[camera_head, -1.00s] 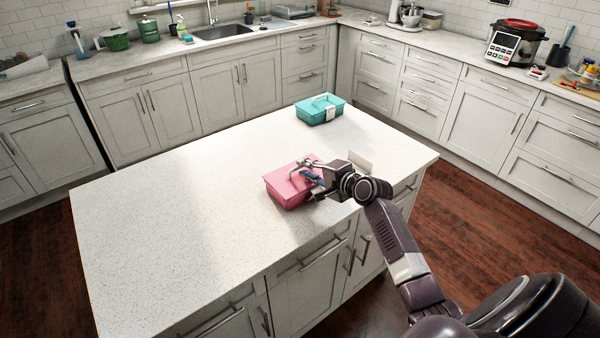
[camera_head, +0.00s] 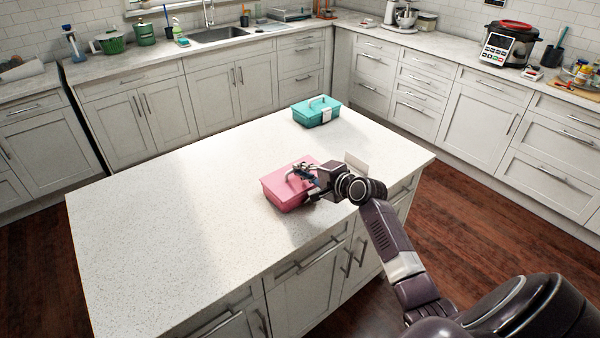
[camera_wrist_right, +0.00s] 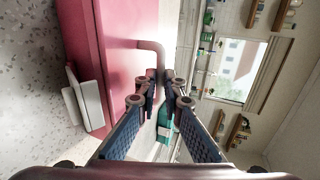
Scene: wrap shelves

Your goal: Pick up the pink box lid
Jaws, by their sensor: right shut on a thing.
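The pink box (camera_head: 284,194) sits on the white island counter, with its pink lid (camera_head: 283,178) on top. In the right wrist view the lid (camera_wrist_right: 112,35) fills the upper left, and its handle (camera_wrist_right: 150,47) reaches out to my fingertips. My right gripper (camera_head: 303,173) is at the lid's handle, on the right side of the box. In the right wrist view the fingers (camera_wrist_right: 160,88) are closed together on the handle. Their pads hide the handle's end. My left gripper is not in view.
A teal box (camera_head: 316,112) with a handle stands farther back on the island (camera_head: 160,220). The left part of the island is clear. Counters with a sink (camera_head: 218,35), a multicooker (camera_head: 508,44) and other kitchen items line the walls.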

